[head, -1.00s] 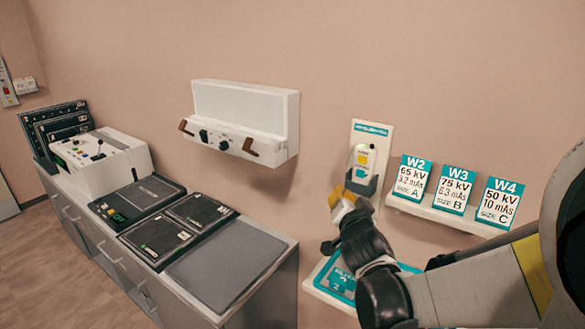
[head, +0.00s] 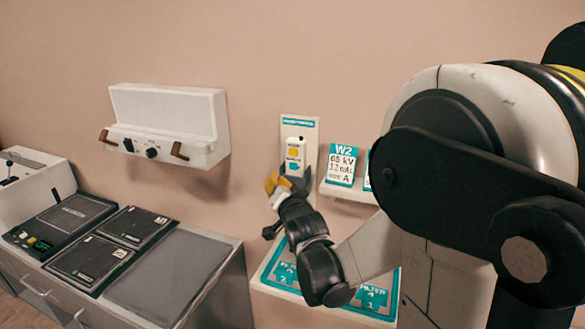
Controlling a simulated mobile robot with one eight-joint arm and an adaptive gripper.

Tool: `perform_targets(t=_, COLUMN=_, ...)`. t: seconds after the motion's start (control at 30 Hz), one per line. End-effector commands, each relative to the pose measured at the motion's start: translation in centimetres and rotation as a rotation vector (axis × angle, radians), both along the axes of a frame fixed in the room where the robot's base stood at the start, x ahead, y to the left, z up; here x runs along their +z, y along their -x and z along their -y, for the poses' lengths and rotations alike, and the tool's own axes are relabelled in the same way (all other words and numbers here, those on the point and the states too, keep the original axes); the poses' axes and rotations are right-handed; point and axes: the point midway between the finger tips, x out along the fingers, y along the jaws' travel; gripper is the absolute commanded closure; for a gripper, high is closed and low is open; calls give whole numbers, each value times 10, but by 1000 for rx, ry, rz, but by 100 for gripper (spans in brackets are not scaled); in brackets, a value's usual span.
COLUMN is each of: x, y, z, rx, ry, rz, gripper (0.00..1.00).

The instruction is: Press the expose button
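A white hand switch (head: 297,145) sits in a dark holder on a white wall plate (head: 311,133) with a teal header. On its face are a yellow button (head: 294,152) and a teal button (head: 293,167). The small print is too blurred to tell which is the expose button. My gripper (head: 277,182), with yellow at its tip, is just below and left of the switch, close to the holder. I cannot tell whether it touches anything. Its fingers are too small to show if they are open or shut.
A white wall unit (head: 170,125) with brown handles hangs to the left. A sign marked W2 (head: 341,165) stands on a shelf (head: 345,193) at right. Teal filter plates lie in a tray (head: 268,283) below. A counter (head: 215,275) holds dark panels. My arm blocks the right side.

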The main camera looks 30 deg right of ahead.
Motion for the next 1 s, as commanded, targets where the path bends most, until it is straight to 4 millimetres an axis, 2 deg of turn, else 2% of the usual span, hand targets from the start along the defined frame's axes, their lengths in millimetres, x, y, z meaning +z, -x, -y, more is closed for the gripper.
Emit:
perform_targets(t=0.5, x=-1, y=-30, z=39, rx=-2, ry=-1, rz=-1, gripper=100)
perform_targets(t=1.0, x=0, y=-34, z=43, rx=1, ry=1, rz=-1, gripper=100)
